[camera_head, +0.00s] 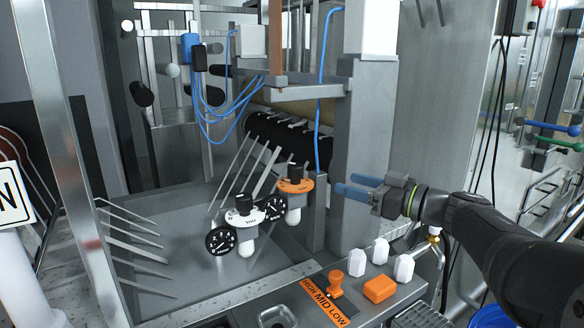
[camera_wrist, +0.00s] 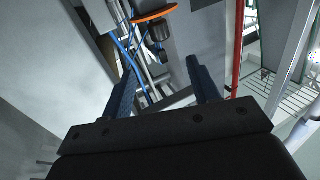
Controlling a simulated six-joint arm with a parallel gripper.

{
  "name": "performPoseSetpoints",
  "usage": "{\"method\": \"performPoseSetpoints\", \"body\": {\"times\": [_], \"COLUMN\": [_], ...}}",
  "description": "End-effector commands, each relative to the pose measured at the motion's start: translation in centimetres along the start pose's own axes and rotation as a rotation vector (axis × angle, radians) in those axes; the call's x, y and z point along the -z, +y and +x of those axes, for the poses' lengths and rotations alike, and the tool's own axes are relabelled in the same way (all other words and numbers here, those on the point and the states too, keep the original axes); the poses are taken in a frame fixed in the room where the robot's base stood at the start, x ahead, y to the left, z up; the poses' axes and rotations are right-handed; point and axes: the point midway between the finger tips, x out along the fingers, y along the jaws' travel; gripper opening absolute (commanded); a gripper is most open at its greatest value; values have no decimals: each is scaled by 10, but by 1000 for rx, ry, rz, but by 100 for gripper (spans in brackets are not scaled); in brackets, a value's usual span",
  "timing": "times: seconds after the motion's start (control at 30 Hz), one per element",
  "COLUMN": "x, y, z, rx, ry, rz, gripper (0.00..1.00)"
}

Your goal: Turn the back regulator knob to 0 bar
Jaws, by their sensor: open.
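Two regulators stand side by side. The farther one has an orange dial plate (camera_head: 294,186) with a black knob (camera_head: 295,172) on top and a black gauge (camera_head: 273,207) at its left. The nearer one has a white dial plate (camera_head: 245,217), a black knob (camera_head: 244,204) and a gauge (camera_head: 221,240). Pointer readings are too small to tell. My gripper (camera_head: 346,184) is open and empty, to the right of the orange regulator and apart from it. In the wrist view, the orange plate's edge (camera_wrist: 156,13) and a dark cylindrical part show beyond my open gripper (camera_wrist: 161,65).
A grey post (camera_head: 360,150) rises behind my gripper. An orange HIGH MID LOW selector (camera_head: 336,284), an orange block (camera_head: 380,289) and several white knobs (camera_head: 381,251) sit on the front panel. Black rollers (camera_head: 275,135) and blue hoses (camera_head: 207,115) are behind the regulators.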

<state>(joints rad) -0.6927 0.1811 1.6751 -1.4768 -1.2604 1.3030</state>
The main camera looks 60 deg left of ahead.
Motion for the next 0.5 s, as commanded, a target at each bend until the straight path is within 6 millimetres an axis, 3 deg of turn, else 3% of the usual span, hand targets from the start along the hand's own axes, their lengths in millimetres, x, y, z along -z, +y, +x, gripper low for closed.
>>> {"method": "performPoseSetpoints", "body": {"times": [0.17,0.5], "x": [0,-1], "y": [-1,-1], "z": [20,92], "rx": [2,4], "ry": [0,0], "rz": [1,2], "gripper": [55,55]}}
